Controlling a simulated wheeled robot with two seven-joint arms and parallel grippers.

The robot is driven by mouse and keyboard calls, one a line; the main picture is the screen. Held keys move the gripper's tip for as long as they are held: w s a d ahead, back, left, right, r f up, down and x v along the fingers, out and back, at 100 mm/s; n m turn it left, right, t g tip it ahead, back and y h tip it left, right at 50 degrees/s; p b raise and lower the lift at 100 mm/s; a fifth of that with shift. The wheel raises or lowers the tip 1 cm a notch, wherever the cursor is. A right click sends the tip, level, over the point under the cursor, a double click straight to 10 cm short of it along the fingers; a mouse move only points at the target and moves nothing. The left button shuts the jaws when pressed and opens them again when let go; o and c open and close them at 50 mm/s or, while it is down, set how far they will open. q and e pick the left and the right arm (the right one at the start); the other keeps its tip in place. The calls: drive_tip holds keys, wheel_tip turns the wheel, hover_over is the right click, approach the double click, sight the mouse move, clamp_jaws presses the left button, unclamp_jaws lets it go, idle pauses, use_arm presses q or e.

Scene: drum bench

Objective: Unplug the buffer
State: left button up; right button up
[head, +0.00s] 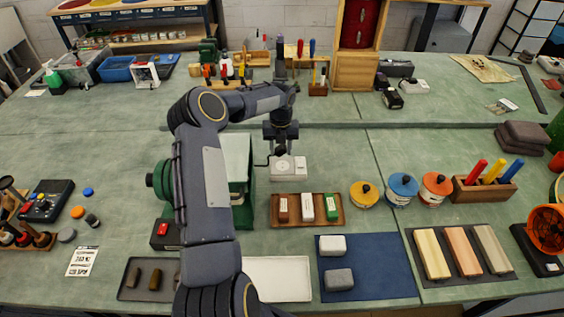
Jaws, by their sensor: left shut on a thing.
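The buffer (247,206), a green machine with a pale top, stands left of the middle of the bench and is partly hidden behind my left arm. A white socket box (299,168) sits just to its right. My left gripper (281,147) points down over the left part of this box, shut on what seems to be the plug. The plug is mostly hidden by the fingers, and I cannot tell whether it is fully seated. A short piece of dark cord shows between the buffer and the box. My right gripper is out of view.
A wooden tray (294,221) with brown, white and green bars lies in front of the socket box. Colourful tins (403,188) stand to the right. A blue mat (380,270) with two blocks lies nearer.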

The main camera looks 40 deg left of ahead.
sight(281, 147)
use_arm(q)
drive_tip(key=shift+r, duration=0.4)
drive_tip(key=o, duration=1.4)
drive_tip(key=shift+r, duration=0.4)
wheel_tip(281, 147, up, 7)
drive_tip(key=shift+b, duration=0.9)
